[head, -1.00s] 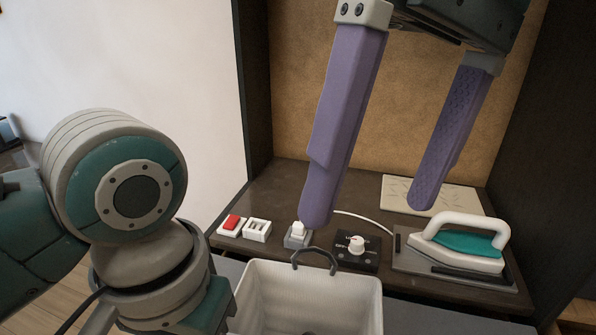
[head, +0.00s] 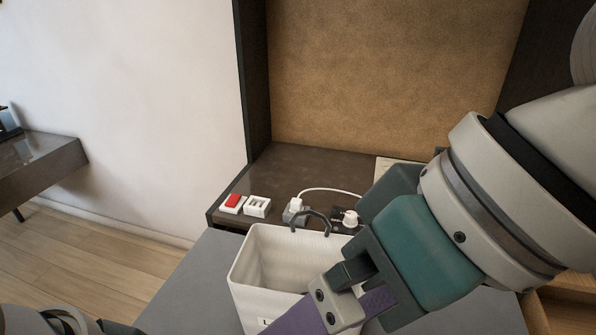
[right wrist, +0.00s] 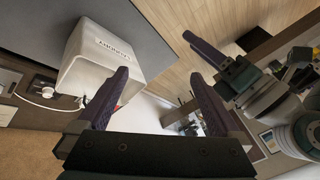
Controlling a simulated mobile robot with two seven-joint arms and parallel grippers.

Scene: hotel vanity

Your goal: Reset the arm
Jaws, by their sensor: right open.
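My right arm crosses the right side of the head view. Its gripper (head: 345,308) points down and left in front of the white laundry bin, with its fingertips cut off by the lower edge. In the right wrist view its two purple fingers (right wrist: 158,76) are spread, with nothing held between them. My left arm shows only at the lower left corner of the head view. What appears to be my left gripper (right wrist: 228,55), with purple fingers, is in the right wrist view; its jaw state is unclear.
The white laundry bin (head: 262,242) has a dark handle and also shows in the right wrist view (right wrist: 95,62). My arm hides the counter's right part.

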